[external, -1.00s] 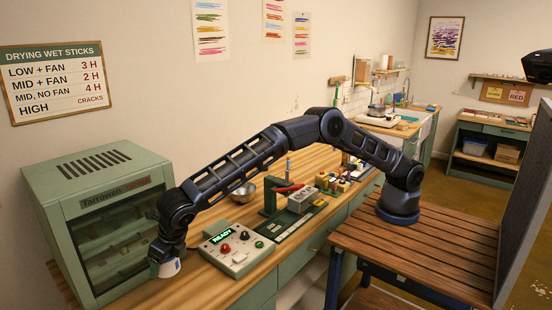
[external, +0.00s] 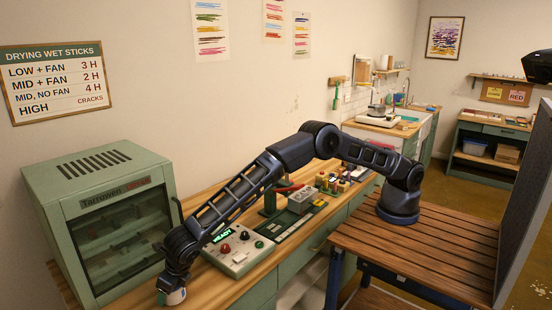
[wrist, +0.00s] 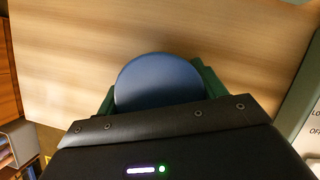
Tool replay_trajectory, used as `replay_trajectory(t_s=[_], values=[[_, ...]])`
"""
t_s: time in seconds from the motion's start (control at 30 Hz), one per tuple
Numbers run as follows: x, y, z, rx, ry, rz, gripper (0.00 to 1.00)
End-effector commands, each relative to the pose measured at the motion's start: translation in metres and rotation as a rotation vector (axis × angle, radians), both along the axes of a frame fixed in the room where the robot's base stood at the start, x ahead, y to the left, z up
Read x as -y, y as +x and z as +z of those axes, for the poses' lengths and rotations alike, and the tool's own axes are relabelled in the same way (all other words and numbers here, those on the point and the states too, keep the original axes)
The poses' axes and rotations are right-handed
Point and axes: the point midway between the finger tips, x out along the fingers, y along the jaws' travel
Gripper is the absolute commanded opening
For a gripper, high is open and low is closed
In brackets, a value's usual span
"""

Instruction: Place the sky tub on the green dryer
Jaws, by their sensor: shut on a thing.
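The sky tub (wrist: 155,82) shows its round blue top in the wrist view, between the green fingers of my gripper (wrist: 158,92). In the external view its pale side (external: 176,298) shows just under my gripper (external: 172,291), near the counter's front edge. My gripper is shut on the tub; I cannot tell how far the tub is above the counter. The green dryer (external: 95,160) stands at the left, behind and left of the tub, with a slotted flat top and a dark glass front. Its top is bare.
A control box (external: 238,250) with a READY display stands on the wooden counter (external: 203,284), right of my gripper. It also shows at the wrist view's right edge (wrist: 306,115). A press-like green stand and small bottles (external: 335,183) are further right. Space above the dryer is free.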

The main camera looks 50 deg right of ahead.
Motion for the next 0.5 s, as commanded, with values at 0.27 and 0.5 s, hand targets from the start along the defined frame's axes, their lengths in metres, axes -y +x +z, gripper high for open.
replay_trajectory(t_s=[0.27,0.5], values=[[-0.0001,0.0000,-0.0025,0.000,0.000,-0.001,0.37],[0.0000,-0.0002,-0.0025,-0.001,0.000,0.000,0.91]])
